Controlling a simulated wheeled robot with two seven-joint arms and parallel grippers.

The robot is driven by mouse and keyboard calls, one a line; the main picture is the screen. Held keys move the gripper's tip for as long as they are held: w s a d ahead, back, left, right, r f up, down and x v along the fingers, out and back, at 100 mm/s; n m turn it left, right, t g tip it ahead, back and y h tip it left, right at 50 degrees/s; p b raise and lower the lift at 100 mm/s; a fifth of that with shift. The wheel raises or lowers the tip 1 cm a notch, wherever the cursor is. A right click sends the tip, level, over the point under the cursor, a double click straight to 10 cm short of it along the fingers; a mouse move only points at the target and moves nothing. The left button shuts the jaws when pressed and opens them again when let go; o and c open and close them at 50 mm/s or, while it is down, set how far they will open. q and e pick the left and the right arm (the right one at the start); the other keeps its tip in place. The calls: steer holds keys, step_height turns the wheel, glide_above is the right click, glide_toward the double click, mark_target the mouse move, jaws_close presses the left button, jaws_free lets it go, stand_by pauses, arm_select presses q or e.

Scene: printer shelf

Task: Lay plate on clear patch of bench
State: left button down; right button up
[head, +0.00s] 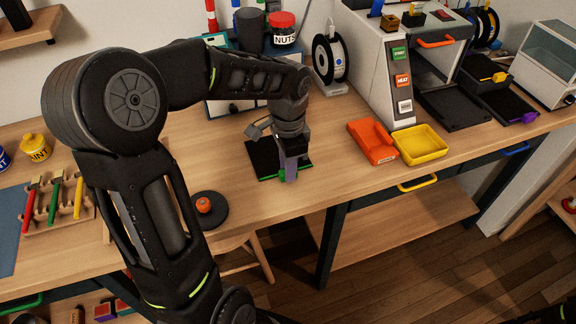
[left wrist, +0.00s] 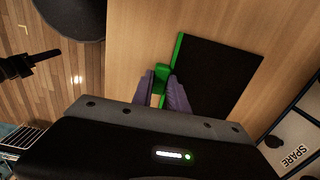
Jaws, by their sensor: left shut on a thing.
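The plate (head: 263,158) is a flat black sheet with a green edge and a green grip tab. It is over the bare wood of the bench (head: 330,165), left of the orange and yellow trays. In the left wrist view the plate (left wrist: 215,80) fills the area right of the fingers. My left gripper (head: 284,176) points down at the plate's front edge. Its purple fingers (left wrist: 164,93) are shut on the green tab. I cannot tell whether the plate touches the bench or is just above it.
An orange tray (head: 371,142) and a yellow tray (head: 421,146) stand right of the plate. The printer (head: 405,60) is behind them. A dark round disc (head: 208,212) with an orange knob lies front left. A tool rack (head: 58,205) stands at the left.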

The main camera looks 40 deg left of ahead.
arm_select(q)
steer(key=c, duration=1.3)
jaws_free()
steer(key=shift+f, duration=0.1)
step_height(320, 180, up, 12)
steer(key=shift+r, duration=0.2)
